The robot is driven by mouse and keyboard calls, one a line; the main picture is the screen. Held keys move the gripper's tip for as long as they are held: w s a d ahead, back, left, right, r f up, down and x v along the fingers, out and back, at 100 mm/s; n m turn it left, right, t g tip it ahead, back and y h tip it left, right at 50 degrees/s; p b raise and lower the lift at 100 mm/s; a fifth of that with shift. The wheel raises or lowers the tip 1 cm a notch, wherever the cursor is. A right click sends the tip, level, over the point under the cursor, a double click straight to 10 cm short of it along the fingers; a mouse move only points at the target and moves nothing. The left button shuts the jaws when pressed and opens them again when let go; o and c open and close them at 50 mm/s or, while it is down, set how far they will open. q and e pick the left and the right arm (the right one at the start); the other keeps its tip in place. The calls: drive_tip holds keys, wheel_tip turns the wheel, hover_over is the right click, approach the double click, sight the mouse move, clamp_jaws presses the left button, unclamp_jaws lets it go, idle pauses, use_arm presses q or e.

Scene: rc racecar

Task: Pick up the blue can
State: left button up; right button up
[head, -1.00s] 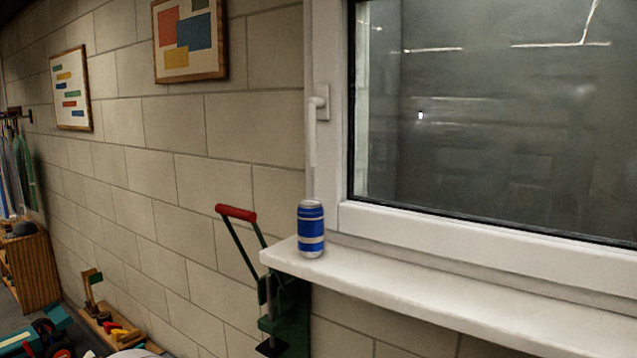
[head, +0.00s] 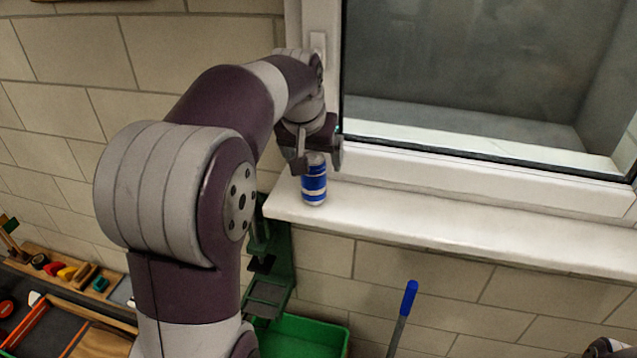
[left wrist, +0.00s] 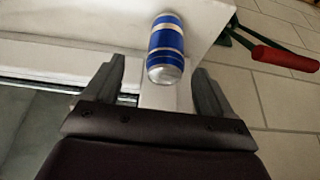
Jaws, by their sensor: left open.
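The blue can (head: 314,184) with silver bands stands upright on the white window sill near its left end. In the left wrist view the can (left wrist: 166,50) shows between and just beyond the two fingertips. My left gripper (head: 316,160) is at the can's top, its fingers spread on either side; it also shows open and empty in the left wrist view (left wrist: 158,80). In the head view the fingers hide part of the can's top. I cannot tell whether either finger touches it.
The white sill (head: 450,230) runs clear to the right of the can, below a closed window (head: 480,90). A green tool holder (head: 270,285) and green bin (head: 310,335) are below. A red-handled lever (left wrist: 285,58) stands near the sill's end.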

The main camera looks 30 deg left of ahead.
sight(313, 175)
use_arm(q)
drive_tip(key=shift+w+f+p, duration=0.4)
drive_tip(key=shift+f+p, duration=0.15)
drive_tip(key=shift+p, duration=0.15)
drive_tip(key=f+p, duration=0.1)
drive_tip(key=a+f+p, duration=0.1)
drive_tip(key=a+f, duration=0.1)
drive_tip(key=shift+w+p, duration=0.3)
drive_tip(key=shift+p, duration=0.1)
drive_tip(key=x, duration=0.2)
drive_tip(key=shift+w+d+f, duration=0.15)
drive_tip(key=shift+w+f, duration=0.05)
drive_tip(key=shift+f, duration=0.2)
drive_tip(key=shift+w+d+f, duration=0.25)
drive_tip(key=shift+d, duration=0.05)
drive_tip(key=shift+s+a, duration=0.2)
drive_tip(key=shift+a, duration=0.05)
drive_tip(key=c, duration=1)
use_arm(e)
drive_tip(key=r, duration=0.2)
drive_tip(key=a+r, duration=0.1)
drive_tip(key=r, duration=0.1)
drive_tip(key=shift+s+r, duration=0.15)
